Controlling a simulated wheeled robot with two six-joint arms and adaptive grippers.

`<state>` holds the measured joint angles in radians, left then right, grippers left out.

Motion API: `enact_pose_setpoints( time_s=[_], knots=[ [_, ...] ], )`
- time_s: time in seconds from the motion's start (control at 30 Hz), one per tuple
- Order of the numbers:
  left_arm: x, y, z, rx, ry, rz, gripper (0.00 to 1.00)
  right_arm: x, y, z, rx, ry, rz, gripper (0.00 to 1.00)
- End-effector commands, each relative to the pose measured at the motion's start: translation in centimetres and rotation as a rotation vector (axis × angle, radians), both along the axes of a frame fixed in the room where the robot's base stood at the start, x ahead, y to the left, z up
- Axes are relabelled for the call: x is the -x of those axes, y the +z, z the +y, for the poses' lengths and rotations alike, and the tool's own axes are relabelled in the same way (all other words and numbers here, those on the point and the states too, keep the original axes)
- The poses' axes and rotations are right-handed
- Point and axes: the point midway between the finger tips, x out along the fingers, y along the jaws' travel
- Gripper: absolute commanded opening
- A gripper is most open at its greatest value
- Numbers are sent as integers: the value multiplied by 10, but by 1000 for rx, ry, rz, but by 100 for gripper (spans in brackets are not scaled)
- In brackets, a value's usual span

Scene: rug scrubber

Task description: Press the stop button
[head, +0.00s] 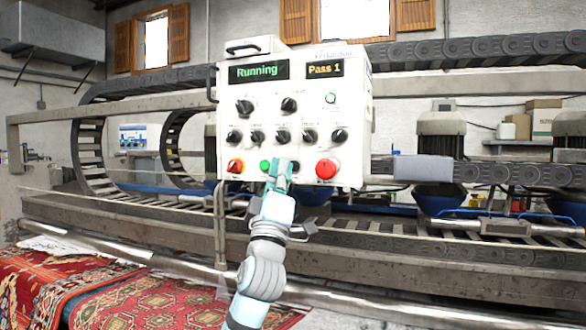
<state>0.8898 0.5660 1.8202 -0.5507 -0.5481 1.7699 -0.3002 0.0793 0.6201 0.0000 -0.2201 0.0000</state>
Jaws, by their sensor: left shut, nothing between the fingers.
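The white control panel (300,118) faces me in the middle of the view. Its displays read "Running" (259,71) and "Pass 1" (325,68). Along its bottom row are a small red knob (235,166), a green button (265,166) and a large round red button (326,169), which looks like the stop button. My left gripper (281,166) is shut and empty. It is in front of the panel's lower edge, between the green and red buttons, hiding part of the panel there. I cannot tell whether it touches the panel. My right gripper is out of view.
Several black knobs (245,107) sit above the buttons. Behind the panel runs a long scrubbing machine with a metal frame (430,255) and chain tracks. Patterned red rugs (150,300) lie at the lower left. A grey box (422,168) is right of the panel.

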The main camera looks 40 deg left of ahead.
Motion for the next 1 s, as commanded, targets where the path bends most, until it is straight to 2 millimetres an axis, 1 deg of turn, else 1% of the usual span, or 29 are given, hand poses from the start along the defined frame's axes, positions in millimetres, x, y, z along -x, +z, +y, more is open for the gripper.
enact_pose_setpoints(
  time_s=[0.03,0.13,0.47,1.0],
  knots=[
    [-2,-2,1,1,0,0,0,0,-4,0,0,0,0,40],
    [-5,-2,2,1,0,0,0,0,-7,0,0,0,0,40],
    [-6,-1,2,0,0,0,0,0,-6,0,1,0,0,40],
    [-11,-1,4,1,0,1,0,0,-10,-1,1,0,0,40]
  ],
)
